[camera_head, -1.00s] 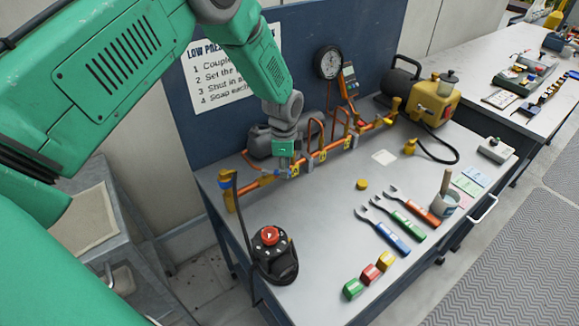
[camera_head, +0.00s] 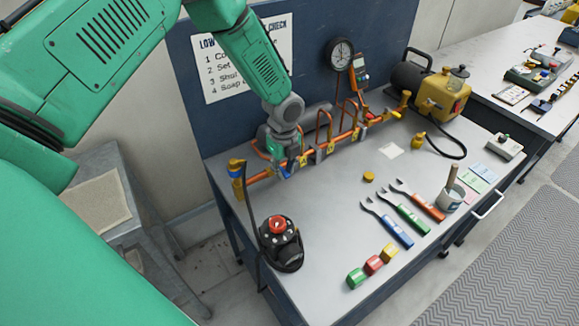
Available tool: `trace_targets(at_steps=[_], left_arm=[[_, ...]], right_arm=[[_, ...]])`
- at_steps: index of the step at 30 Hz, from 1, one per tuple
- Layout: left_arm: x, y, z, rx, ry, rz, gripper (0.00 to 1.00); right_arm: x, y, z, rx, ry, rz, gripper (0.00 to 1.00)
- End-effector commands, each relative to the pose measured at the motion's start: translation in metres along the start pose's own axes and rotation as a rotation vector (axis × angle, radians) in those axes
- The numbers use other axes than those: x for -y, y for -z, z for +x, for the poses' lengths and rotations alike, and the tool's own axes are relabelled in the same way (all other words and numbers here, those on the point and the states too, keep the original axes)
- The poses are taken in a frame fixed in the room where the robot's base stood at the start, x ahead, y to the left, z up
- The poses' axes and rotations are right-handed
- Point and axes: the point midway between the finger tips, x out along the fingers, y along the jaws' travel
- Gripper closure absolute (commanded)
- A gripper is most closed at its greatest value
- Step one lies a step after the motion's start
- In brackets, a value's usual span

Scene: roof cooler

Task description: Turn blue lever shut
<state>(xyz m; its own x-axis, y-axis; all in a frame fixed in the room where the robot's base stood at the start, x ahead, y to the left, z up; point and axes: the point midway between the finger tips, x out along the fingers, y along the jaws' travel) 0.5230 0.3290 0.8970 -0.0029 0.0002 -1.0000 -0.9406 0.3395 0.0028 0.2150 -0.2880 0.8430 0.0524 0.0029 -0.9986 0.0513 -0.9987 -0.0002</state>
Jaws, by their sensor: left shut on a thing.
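A copper-coloured pipe manifold (camera_head: 340,138) with yellow fittings runs along the back of the grey workbench. My left gripper (camera_head: 286,172) reaches down to the left part of this pipe. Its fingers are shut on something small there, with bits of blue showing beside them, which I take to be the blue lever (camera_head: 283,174). The fingers hide most of it, so its angle cannot be told. A yellow and blue fitting (camera_head: 237,170) stands at the pipe's left end. My right gripper is not in view.
A black device with a red knob (camera_head: 277,225) stands front left. Wrenches (camera_head: 408,208), coloured blocks (camera_head: 374,264) and a pot (camera_head: 453,198) lie on the bench (camera_head: 325,215). A dial gauge (camera_head: 340,53) and yellow pump (camera_head: 440,95) are behind.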

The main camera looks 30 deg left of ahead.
Motion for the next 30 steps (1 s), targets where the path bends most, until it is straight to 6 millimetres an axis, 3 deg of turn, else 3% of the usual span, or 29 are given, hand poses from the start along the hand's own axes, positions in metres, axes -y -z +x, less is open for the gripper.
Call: trace_targets(at_steps=[1, 21, 22, 23, 30], left_arm=[[-0.0052, -0.0067, 0.0024, 0.008, -0.008, 0.011, 1.00], [-0.0042, -0.0081, 0.0011, 0.012, 0.000, 0.069, 1.00], [-0.0041, -0.0082, 0.0010, 0.012, 0.000, 0.069, 0.77], [-0.0041, -0.0082, 0.0009, 0.012, 0.000, 0.069, 0.66], [-0.0035, -0.0025, -0.0015, 0.011, 0.001, 0.069, 0.64]], right_arm=[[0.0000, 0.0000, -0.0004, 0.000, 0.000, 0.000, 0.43], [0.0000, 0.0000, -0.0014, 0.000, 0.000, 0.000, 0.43], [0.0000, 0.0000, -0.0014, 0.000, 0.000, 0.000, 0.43], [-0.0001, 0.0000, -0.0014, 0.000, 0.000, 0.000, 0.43], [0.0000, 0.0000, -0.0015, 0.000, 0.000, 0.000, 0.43]])
